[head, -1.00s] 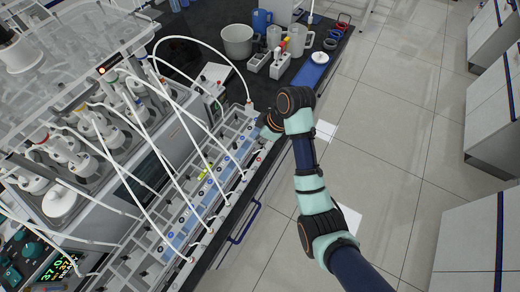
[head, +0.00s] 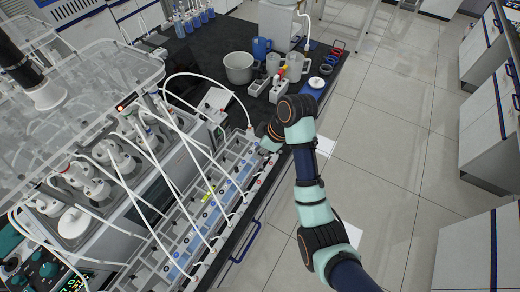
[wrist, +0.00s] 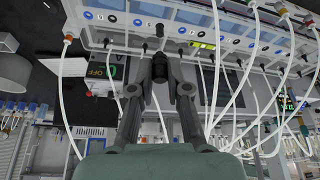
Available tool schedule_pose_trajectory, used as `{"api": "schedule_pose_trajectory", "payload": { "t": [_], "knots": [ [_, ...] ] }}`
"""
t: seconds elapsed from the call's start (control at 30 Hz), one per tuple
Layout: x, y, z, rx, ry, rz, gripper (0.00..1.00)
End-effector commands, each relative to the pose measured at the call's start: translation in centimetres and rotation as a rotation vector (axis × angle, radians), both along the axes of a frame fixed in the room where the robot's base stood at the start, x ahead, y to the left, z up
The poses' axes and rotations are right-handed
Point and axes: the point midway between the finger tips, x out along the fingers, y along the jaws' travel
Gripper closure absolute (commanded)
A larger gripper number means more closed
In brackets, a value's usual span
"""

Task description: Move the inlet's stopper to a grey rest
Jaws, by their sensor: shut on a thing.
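My gripper (wrist: 160,80) shows in the wrist view with its two dark fingers closed on a small black stopper (wrist: 159,66). The stopper lies between the fingertips, in front of the long rack's edge; I cannot tell if it touches the rack. Several similar black plugs, such as one black plug (wrist: 181,51), line that edge beside it. In the head view my gripper (head: 268,143) is at the far right part of the rack (head: 222,222), mostly hidden by my wrist. I cannot make out the stopper there, nor tell which part is the grey rest.
White tubes (head: 180,175) arch from the bottles (head: 75,175) to the rack and are close to my gripper. A grey pot (head: 239,67), jugs (head: 298,65) and a blue mug (head: 261,47) stand on the black bench.

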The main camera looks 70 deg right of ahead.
Motion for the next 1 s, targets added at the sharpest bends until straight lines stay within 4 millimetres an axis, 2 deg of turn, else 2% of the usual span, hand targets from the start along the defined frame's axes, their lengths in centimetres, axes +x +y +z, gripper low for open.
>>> {"api": "schedule_pose_trajectory", "payload": {
  "t": [1.0],
  "knots": [
    [0.0,0.0,2.8,0.001,0.001,0.000,0.99]
  ]
}}
